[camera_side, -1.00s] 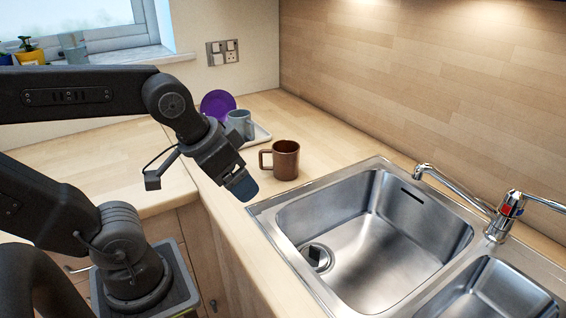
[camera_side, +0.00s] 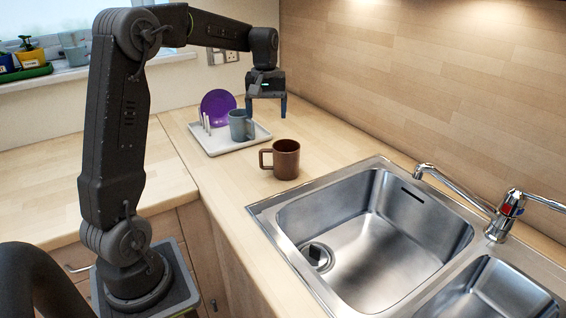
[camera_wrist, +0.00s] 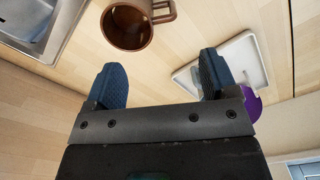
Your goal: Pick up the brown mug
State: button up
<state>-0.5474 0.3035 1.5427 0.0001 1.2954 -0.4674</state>
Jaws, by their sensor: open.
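The brown mug (camera_side: 286,160) stands upright on the wooden worktop beside the sink, its handle on the left in the side view. In the wrist view the mug (camera_wrist: 128,28) shows from above at the top, beyond the fingertips, with its handle to the right. My gripper (camera_side: 266,112) points down, open and empty, above the worktop behind the mug. In the wrist view my gripper's blue fingers (camera_wrist: 160,72) are spread apart with nothing between them.
A light tray (camera_side: 222,146) behind the mug holds a grey-blue mug (camera_side: 240,126) and a purple plate (camera_side: 217,107) in a rack. The steel sink (camera_side: 375,225) and tap (camera_side: 470,195) are to the right. A wooden wall (camera_side: 430,80) stands behind.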

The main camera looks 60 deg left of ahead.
aim_at(268, 150)
notch_tip(268, 150, down, 8)
jog(key=shift+a+f, duration=0.2)
jog(key=shift+f, duration=2.5)
jog(key=c, duration=1.3)
